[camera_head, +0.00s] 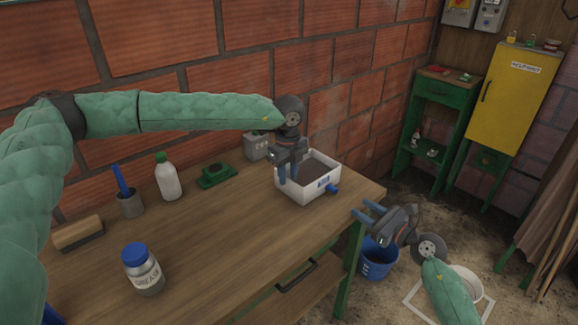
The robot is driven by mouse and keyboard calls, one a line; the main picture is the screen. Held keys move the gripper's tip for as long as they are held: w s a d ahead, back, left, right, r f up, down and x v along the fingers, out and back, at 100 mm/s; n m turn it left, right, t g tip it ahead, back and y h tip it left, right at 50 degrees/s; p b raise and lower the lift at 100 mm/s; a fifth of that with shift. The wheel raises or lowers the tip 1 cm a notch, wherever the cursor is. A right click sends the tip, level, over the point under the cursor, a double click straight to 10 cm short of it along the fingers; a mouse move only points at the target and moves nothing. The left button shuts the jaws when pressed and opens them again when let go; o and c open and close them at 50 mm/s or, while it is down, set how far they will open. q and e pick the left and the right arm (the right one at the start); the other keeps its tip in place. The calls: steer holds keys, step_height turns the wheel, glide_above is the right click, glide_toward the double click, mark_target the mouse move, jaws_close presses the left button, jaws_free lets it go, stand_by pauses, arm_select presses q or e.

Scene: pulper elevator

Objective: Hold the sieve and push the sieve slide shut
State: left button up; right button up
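The sieve looks to be the white box (311,191) with a dark mesh or fill on top, standing at the right end of the wooden table. A blue knob (333,188) sticks out at its right side; I take it for the slide's handle, but how far the slide is out cannot be told. My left gripper (288,172) points down at the box's left rim, its blue fingers at the wall; whether they clamp it cannot be told. My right gripper (366,213) is open and empty, off the table's right edge, fingers pointing left, apart from the knob.
A grease jar (143,270), a wooden brush (78,235), a grey cup (130,204), a white bottle (168,179) and a green part (216,175) stand on the table. A grey box (255,146) is behind the sieve. A blue bucket (377,262) is on the floor. The table's front middle is clear.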

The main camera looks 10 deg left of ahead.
arm_select(q)
steer(key=shift+f, duration=0.2)
jaws_close()
stand_by(0.9)
